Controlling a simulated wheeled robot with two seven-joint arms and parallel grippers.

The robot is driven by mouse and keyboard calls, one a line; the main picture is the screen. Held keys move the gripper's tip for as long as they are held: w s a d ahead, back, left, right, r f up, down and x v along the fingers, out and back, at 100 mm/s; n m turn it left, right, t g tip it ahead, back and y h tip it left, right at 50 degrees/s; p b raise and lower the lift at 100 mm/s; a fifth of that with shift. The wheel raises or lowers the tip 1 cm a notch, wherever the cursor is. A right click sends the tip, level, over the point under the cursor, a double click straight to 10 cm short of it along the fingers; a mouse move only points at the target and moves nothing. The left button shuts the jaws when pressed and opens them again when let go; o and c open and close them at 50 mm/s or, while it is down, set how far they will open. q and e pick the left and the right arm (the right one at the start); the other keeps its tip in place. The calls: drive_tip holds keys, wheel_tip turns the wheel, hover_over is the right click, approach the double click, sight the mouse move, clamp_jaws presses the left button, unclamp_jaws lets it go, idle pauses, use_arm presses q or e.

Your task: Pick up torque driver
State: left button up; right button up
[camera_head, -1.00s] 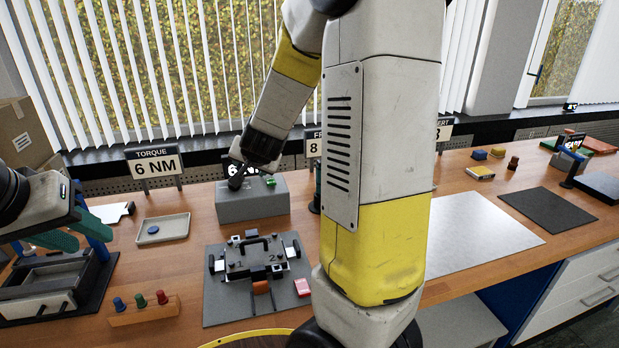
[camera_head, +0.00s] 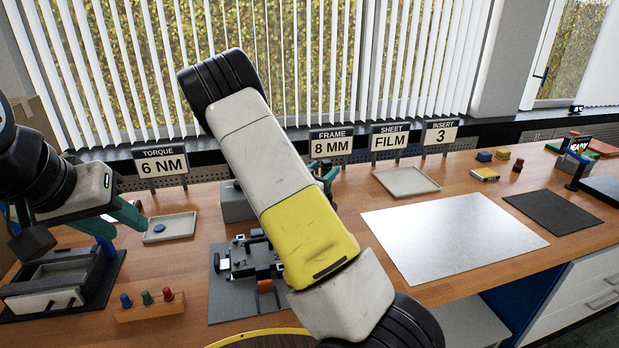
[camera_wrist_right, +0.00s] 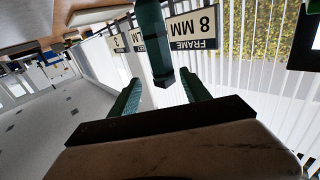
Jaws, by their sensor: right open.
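A dark green upright shaft, which looks like the torque driver (camera_wrist_right: 152,40), reaches in from the top of the upside-down right wrist view. Its end lies between the two green fingers of my right gripper (camera_wrist_right: 160,92), which are apart with a visible gap on each side. In the head view my right gripper (camera_head: 324,172) is partly hidden behind my right arm, near the frame sign, and the driver cannot be clearly told apart there. My left gripper (camera_head: 122,216) is at the left over the bench, beside the press; its finger gap is unclear.
A torque sign (camera_head: 161,164) and a frame sign (camera_head: 331,145) stand at the back. A grey block (camera_head: 236,207) and a fixture (camera_head: 238,262) are partly behind my arm. A small tray (camera_head: 180,226), a peg rack (camera_head: 150,309) and a bare silver sheet (camera_head: 455,240) lie around.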

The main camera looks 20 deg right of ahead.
drive_tip(key=x, duration=0.6)
drive_tip(key=shift+w+f, duration=0.25)
drive_tip(key=shift+w, duration=0.1)
drive_tip(key=shift+a, duration=0.1)
drive_tip(key=shift+c, duration=0.2)
clamp_jaws()
